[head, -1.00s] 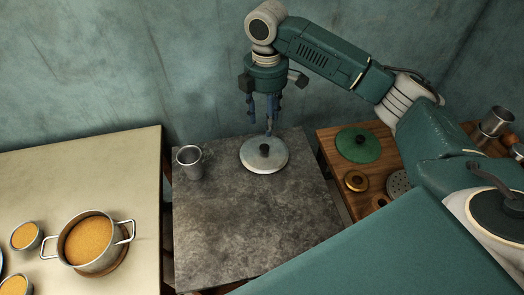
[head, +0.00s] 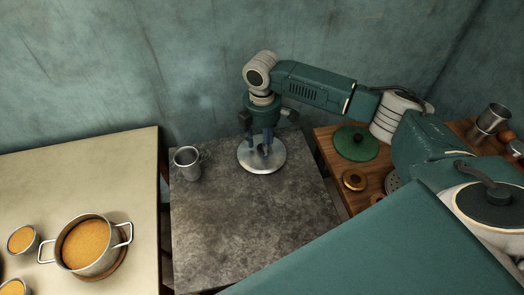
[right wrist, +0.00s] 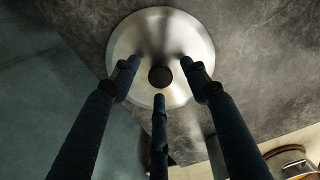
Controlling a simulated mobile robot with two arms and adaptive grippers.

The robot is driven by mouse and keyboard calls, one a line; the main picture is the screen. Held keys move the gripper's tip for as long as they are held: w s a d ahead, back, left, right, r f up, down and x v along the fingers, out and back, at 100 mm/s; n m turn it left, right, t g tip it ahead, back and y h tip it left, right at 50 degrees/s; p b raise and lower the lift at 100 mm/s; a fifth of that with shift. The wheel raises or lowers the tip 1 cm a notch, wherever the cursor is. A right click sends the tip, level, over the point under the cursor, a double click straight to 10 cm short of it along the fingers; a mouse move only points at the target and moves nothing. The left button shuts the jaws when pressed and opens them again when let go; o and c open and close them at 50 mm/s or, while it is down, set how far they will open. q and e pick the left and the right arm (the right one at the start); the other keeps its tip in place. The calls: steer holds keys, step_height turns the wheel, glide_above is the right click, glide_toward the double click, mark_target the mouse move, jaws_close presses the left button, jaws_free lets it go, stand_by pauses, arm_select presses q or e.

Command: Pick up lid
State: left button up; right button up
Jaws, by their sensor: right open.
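A round silver lid (head: 262,164) with a dark knob lies on the grey stone-topped table near its back edge. It also shows in the right wrist view (right wrist: 160,35), with its dark knob (right wrist: 160,77) near the middle. My right gripper (head: 262,148) points straight down over the lid, its fingers around the knob in the picture. In the right wrist view my right gripper (right wrist: 162,80) has its three fingers spread around the knob, open and apart from it. Whether the fingertips touch the lid's top cannot be told. My left gripper is not in view.
A metal mug (head: 187,163) stands left of the lid. A pot of orange food (head: 122,236) and small bowls are on the pale counter (head: 110,160) at left. A green lid (head: 356,143) and a brass ring (head: 354,180) lie on the wooden table at right. The grey table's front (head: 250,235) is clear.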

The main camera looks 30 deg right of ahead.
steer(key=shift+f, duration=0.2)
jaws_close()
steer(key=shift+r, duration=0.1)
